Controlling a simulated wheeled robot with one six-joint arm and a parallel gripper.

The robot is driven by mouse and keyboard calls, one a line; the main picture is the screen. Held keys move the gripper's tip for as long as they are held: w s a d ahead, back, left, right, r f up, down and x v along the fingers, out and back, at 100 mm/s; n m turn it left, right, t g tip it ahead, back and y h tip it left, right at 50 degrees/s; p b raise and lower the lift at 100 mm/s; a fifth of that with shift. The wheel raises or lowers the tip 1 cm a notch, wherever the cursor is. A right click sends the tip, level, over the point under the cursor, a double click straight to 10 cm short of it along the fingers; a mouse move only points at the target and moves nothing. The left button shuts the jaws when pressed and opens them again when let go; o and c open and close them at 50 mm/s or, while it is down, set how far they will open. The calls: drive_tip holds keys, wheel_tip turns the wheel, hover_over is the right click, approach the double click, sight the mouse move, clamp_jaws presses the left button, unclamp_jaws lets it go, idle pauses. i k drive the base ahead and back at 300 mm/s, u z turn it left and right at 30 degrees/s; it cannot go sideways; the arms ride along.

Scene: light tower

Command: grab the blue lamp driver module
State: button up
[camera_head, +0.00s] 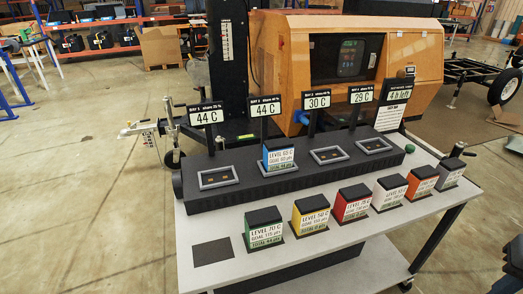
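The blue lamp driver module (279,155) is a small box with a dark top and a white label on its front. The other bays of the rack look empty: the left one (217,178), the third (330,155) and the right one (373,145). My gripper cannot be made out in this view, and nothing is seen touching the blue module.
Green (264,229), yellow (310,215), red (352,203), white (389,192), orange (421,183) and grey (450,173) modules stand along the bench (320,243) front. A bare dark pad (212,252) lies at front left. Sign posts rise behind the rack.

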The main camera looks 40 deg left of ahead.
sight(278, 155)
drive_tip(key=u, duration=0.9)
drive_tip(key=i, duration=0.85)
drive_tip(key=u, duration=0.95)
